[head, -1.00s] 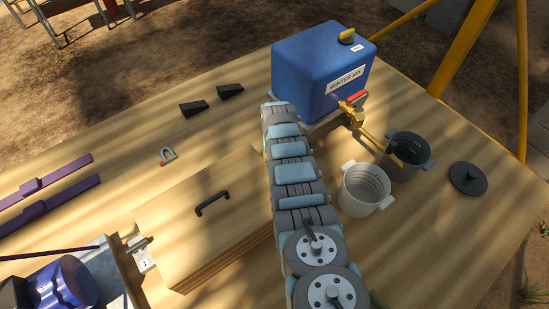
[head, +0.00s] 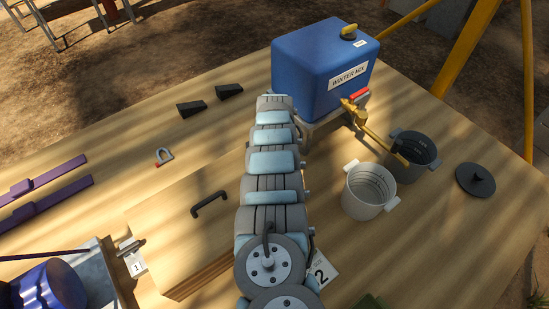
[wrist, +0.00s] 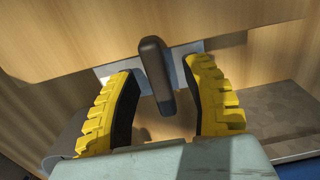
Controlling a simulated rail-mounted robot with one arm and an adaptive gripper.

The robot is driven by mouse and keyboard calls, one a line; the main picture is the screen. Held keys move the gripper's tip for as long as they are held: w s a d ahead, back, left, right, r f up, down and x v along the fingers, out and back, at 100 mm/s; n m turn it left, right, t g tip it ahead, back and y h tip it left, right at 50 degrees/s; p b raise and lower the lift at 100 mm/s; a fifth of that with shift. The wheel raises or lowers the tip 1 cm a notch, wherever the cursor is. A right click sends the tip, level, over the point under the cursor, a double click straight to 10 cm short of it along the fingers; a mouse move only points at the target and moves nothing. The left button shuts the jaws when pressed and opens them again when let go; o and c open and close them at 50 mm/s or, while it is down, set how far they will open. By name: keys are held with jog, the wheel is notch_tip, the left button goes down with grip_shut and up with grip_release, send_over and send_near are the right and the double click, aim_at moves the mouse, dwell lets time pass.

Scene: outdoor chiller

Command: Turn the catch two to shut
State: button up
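Catch two shows in the wrist view as a dark, rounded lever (wrist: 156,78) on a grey metal plate at the edge of a wooden panel. My gripper (wrist: 163,84) is open, with one yellow, black-padded finger on each side of the lever. Gaps show on both sides, so it does not look gripped. In the head view, a white label marked 2 (head: 321,270) shows beside my arm at the right end of the wooden lid (head: 190,235). My arm hides catch two and my gripper there.
A catch (head: 132,246) by label 1 (head: 137,267) is at the lid's left end. The lid has a black handle (head: 209,204). A blue tank (head: 322,70) with a brass tap, a grey pot (head: 369,192) and a dark pot (head: 418,150) stand to the right.

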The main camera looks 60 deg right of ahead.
jog(key=o, duration=0.5)
jog(key=shift+r+p, duration=2.45)
jog(key=shift+r, duration=1.1)
notch_tip(320, 180, up, 12)
jog(key=shift+f, duration=0.1)
jog(key=shift+d, duration=0.1)
